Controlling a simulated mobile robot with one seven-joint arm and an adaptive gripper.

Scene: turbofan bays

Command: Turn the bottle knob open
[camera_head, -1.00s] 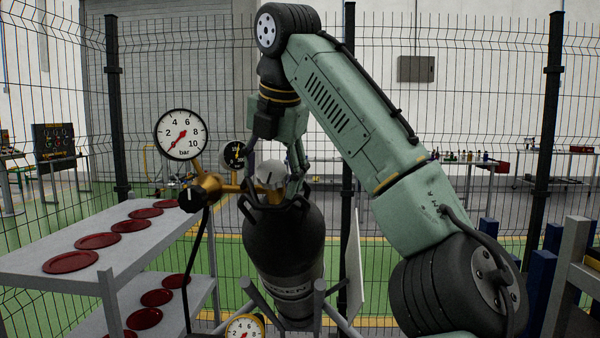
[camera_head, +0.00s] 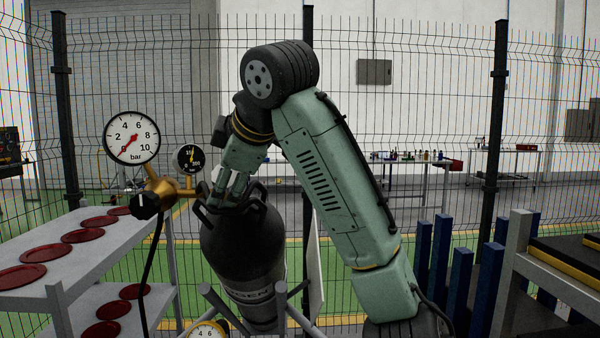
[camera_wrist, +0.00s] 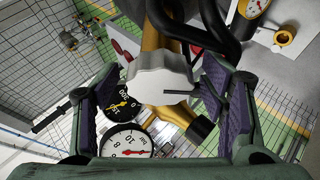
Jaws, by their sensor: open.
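In the head view my gripper (camera_head: 232,188) is at the bottle top and hides the knob. A brass regulator (camera_head: 160,188) with a large bar gauge (camera_head: 131,138), a small black gauge (camera_head: 189,158) and a black knob (camera_head: 146,204) sits left of the valve.
A grey shelf (camera_head: 60,265) with red discs stands left of the bottle. Black guard handles (camera_wrist: 218,28) ring the valve near my fingers. Blue posts (camera_head: 460,280) and a grey frame (camera_head: 515,255) stand at right. A mesh fence runs behind.

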